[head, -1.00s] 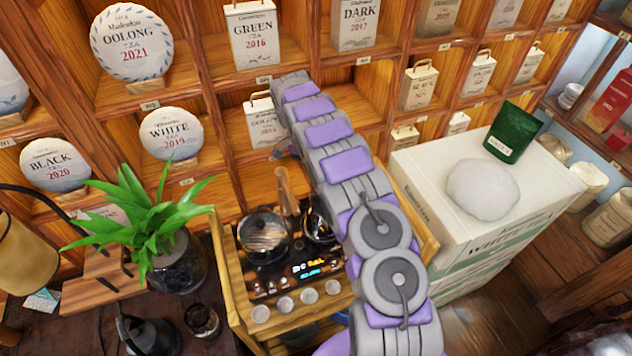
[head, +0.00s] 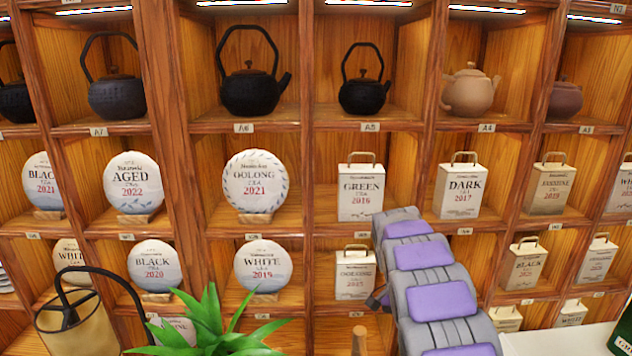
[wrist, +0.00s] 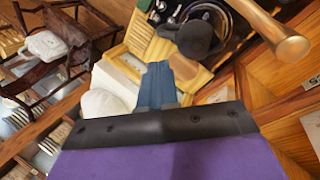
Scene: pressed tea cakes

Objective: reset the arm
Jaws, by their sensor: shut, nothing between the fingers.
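My gripper (wrist: 158,88) shows in the wrist view as blue fingers pressed together, with nothing between them. In the head view my purple and grey arm rises at the lower right in front of the shelf, and the fingers are not clearly visible there. In the wrist view a white rounded tea cake (wrist: 103,104) lies on a white box behind the fingers, apart from them. A wooden handle (wrist: 290,46) crosses the upper right, near dark cookware.
A wooden shelf (head: 374,126) fills the head view. It holds several teapots, such as the black one (head: 252,92), round tea cakes (head: 257,182) and tea boxes (head: 361,190). A green plant (head: 215,325) stands below. A dark wooden chair (wrist: 75,50) shows in the wrist view.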

